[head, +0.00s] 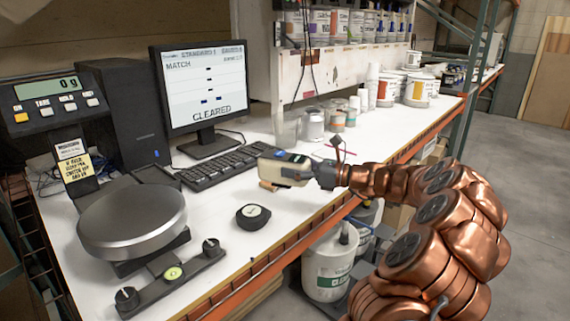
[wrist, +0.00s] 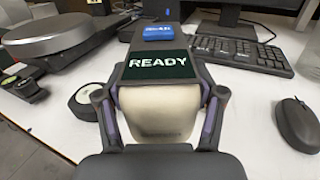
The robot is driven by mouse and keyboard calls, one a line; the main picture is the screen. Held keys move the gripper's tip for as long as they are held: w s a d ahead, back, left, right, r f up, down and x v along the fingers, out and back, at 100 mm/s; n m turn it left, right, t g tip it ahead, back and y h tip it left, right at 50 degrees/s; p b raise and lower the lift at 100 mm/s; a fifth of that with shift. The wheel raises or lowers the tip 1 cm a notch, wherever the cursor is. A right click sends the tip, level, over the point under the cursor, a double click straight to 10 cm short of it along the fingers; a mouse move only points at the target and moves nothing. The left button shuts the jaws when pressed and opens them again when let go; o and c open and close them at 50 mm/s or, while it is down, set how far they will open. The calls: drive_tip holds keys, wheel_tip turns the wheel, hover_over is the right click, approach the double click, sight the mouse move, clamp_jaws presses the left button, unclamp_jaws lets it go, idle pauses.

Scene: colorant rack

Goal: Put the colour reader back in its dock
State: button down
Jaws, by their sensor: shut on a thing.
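The colour reader (head: 285,168) is a cream handheld device with a dark top. In the wrist view its screen (wrist: 157,66) says READY, with a blue button above it. My gripper (head: 325,173) is shut on the cream body of the reader, one finger on each side in the wrist view. The reader is held roughly level, close over the bench beside the keyboard; the exact gap is hard to tell. I cannot pick out the dock with certainty; a small black object (head: 153,175) stands left of the keyboard.
The keyboard (head: 220,165) and monitor (head: 203,88) are behind the reader. A black round object (head: 253,216) sits in front, near the bench edge. A scale (head: 133,215) is at left, a mouse (wrist: 298,123) at right in the wrist view. Cans and bottles stand farther right.

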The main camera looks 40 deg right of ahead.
drive_tip(key=s, duration=0.6)
drive_tip(key=shift+s+a+r, duration=0.25)
drive_tip(key=shift+a+r, duration=0.1)
drive_tip(key=shift+a, duration=0.1)
